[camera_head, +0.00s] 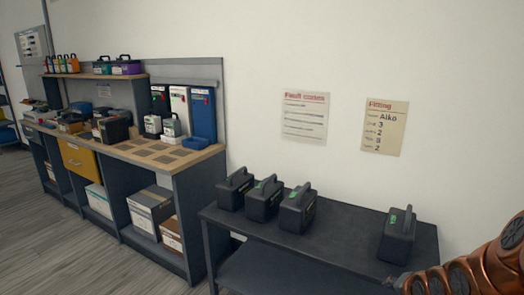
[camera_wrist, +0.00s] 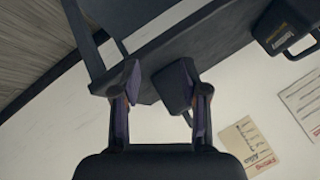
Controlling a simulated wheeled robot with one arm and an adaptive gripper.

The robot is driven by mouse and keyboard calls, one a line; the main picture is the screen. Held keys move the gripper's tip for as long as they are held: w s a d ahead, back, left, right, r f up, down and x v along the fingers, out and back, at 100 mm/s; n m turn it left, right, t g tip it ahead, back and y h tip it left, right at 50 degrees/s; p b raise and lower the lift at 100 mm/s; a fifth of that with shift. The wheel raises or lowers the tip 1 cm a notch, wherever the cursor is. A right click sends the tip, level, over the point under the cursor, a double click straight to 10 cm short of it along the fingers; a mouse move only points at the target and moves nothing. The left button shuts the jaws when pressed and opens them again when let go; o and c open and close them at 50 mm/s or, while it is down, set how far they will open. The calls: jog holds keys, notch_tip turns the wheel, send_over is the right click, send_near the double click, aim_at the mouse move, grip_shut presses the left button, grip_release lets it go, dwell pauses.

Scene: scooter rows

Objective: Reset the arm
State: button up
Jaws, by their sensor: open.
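My gripper (camera_wrist: 160,78) is open in the wrist view, its two dark, purple-padded fingers apart with nothing held between them. A dark battery-like case (camera_wrist: 173,88) shows beyond the fingers, partly hidden by the right one. In the head view my copper-coloured arm enters at the lower right corner, beside the dark table (camera_head: 345,247). A lone black case with a handle and green mark (camera_head: 397,238) stands on the table's right part, close to my arm.
Several cases stand on the table's left part, one at its front (camera_head: 298,212). The tabletop between them and the lone case is clear. A workbench (camera_head: 193,160) with chargers and boxes stands at left. Two posters (camera_head: 305,117) hang on the wall. Grey floor (camera_head: 60,250) is open at left.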

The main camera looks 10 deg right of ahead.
jog(key=s+a+r+n+g+y, duration=0.1)
jog(key=s+a+r+n+g, duration=0.25)
jog(key=s+a, duration=0.6)
jog(key=s+a+r+n+g, duration=0.2)
jog(key=s+a+n+g, duration=0.2)
jog(key=s+a, duration=0.5)
jog(key=s+a+r+n+g+y, duration=0.1)
jog(key=s+a+r+n+g, duration=0.25)
jog(key=s+a, duration=0.5)
notch_tip(320, 180, up, 18)
jog(key=s+d+t+p, duration=0.1)
jog(key=p, duration=1.7)
jog(key=shift+s+d+r+n, duration=0.15)
jog(key=shift+s+n, duration=0.05)
jog(key=shift+n, duration=0.1)
